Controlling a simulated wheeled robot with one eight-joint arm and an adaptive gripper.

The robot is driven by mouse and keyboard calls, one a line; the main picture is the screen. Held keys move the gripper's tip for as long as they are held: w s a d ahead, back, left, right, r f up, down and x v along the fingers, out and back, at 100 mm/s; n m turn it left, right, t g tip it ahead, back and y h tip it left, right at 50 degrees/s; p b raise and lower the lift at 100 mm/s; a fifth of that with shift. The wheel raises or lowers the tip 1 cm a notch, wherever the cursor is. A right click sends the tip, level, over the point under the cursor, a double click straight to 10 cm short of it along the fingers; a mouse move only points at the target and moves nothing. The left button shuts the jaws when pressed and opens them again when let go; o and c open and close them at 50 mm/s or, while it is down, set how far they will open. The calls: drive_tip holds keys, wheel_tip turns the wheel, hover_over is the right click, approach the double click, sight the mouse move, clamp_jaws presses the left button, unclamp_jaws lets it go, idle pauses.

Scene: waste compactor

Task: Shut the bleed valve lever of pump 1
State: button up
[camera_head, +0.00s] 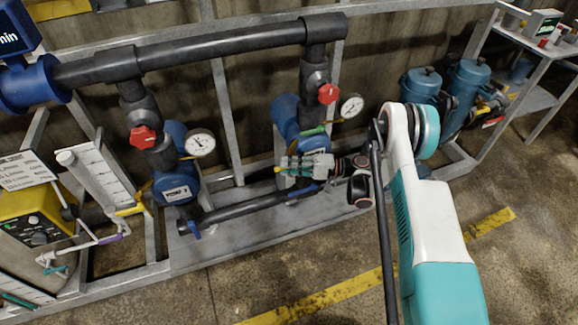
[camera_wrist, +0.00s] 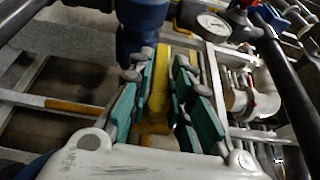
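My gripper (camera_head: 287,165) reaches in from the right in the head view, low in front of the right-hand pump (camera_head: 287,112). A nearby label is partly hidden, so I cannot read a pump number there. In the wrist view, a yellow lever-like bar (camera_wrist: 160,88) stands between the green-padded fingers of my gripper (camera_wrist: 166,85). The fingers are apart, on either side of the bar, and I cannot tell whether either touches it. A bit of yellow also shows beside the fingertips in the head view. The blue pump body (camera_wrist: 143,22) is just beyond the fingertips.
The left pump (camera_head: 174,178) has a gauge (camera_head: 199,143) and a red valve knob (camera_head: 144,137). The right pump has a red knob (camera_head: 328,94) and a gauge (camera_head: 351,106). A black pipe (camera_head: 255,208) runs low between the pumps. The floor in front is clear.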

drive_tip(key=shift+o, duration=0.5)
drive_tip(key=d, duration=0.7)
drive_tip(key=shift+s+d, duration=0.25)
drive_tip(key=shift+s, duration=0.05)
drive_tip(key=shift+f, duration=0.1)
